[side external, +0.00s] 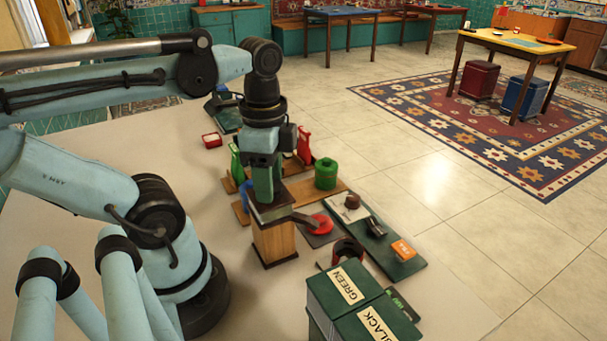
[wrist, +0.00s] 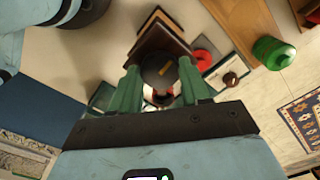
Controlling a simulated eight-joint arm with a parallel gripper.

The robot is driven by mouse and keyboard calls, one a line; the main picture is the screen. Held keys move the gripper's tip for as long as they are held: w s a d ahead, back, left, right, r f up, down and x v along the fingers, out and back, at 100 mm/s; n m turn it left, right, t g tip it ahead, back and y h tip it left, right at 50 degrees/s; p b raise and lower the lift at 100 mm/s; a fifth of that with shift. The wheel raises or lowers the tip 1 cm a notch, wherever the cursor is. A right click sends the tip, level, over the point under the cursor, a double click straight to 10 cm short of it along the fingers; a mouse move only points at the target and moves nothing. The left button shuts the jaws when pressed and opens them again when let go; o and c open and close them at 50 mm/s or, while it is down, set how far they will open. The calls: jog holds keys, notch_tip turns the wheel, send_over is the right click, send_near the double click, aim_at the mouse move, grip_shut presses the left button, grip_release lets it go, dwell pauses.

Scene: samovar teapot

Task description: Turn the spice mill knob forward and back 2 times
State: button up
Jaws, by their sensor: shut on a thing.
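The spice mill (side external: 274,240) is a wooden box with a dark top, upright on the pale counter. A dark arm sticks out from its top toward the right. In the wrist view its dark round knob (wrist: 160,70) carries a small orange mark. My gripper (side external: 266,194) points straight down over the mill, its green fingers at the top. In the wrist view my gripper (wrist: 158,82) has one finger on each side of the knob and is shut on it. The knob is mostly hidden by the fingers in the side view.
A red disc (side external: 320,224) lies right of the mill. A green canister (side external: 326,174) stands behind it. A dark green board (side external: 404,266) holds small items, including an orange box. Green tins (side external: 338,287) marked GREEN and BLACK stand in front. Bare counter lies left of the mill.

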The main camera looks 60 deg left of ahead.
jog(key=n, duration=1.2)
jog(key=shift+n, duration=2.2)
jog(key=o, duration=1.1)
jog(key=shift+c, duration=0.2)
